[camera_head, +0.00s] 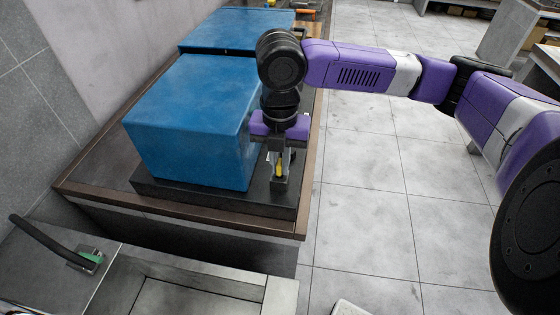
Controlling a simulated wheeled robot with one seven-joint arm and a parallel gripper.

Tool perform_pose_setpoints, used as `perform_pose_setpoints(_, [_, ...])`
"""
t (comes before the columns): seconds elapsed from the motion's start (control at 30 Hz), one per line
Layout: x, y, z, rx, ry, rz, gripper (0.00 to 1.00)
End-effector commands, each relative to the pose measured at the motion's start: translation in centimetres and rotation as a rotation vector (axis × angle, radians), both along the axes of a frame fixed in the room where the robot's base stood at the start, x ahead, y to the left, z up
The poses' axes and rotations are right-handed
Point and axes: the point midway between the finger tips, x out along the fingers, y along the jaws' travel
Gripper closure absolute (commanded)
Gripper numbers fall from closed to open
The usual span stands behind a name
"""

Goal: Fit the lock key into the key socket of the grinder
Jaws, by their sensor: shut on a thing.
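The grinder (190,120) is a large blue box on a black base plate (215,199), standing on a brown-edged bench. My gripper (279,162) points down beside the grinder's right side, above the right end of the base plate. It is shut on the lock key (279,170), a small piece of which shows yellow between the fingers. A small dark block (279,184), which looks like the key socket, stands on the base plate directly below the key. I cannot tell whether the key's lower end is inside it or just above it.
A second blue box (235,30) stands behind the grinder on the same bench (90,165). The tiled floor (360,190) to the right is clear.

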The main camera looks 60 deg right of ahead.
Motion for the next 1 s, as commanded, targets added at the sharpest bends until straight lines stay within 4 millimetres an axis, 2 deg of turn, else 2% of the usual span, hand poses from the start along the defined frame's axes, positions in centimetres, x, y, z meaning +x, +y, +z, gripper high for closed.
perform_pose_setpoints(0.27, [0.0,0.0,-0.7,0.0,0.0,0.0,1.0])
perform_pose_setpoints(0.3, [0.0,0.0,-0.6,0.0,0.0,0.0,0.82])
perform_pose_setpoints(0.4, [0.0,0.0,-0.6,0.0,0.0,0.0,0.64])
perform_pose_setpoints(0.77, [0.0,0.0,-0.2,-0.001,-0.001,0.0,0.64])
perform_pose_setpoints(1.0, [0.1,0.0,3.2,-0.002,-0.002,0.0,0.64])
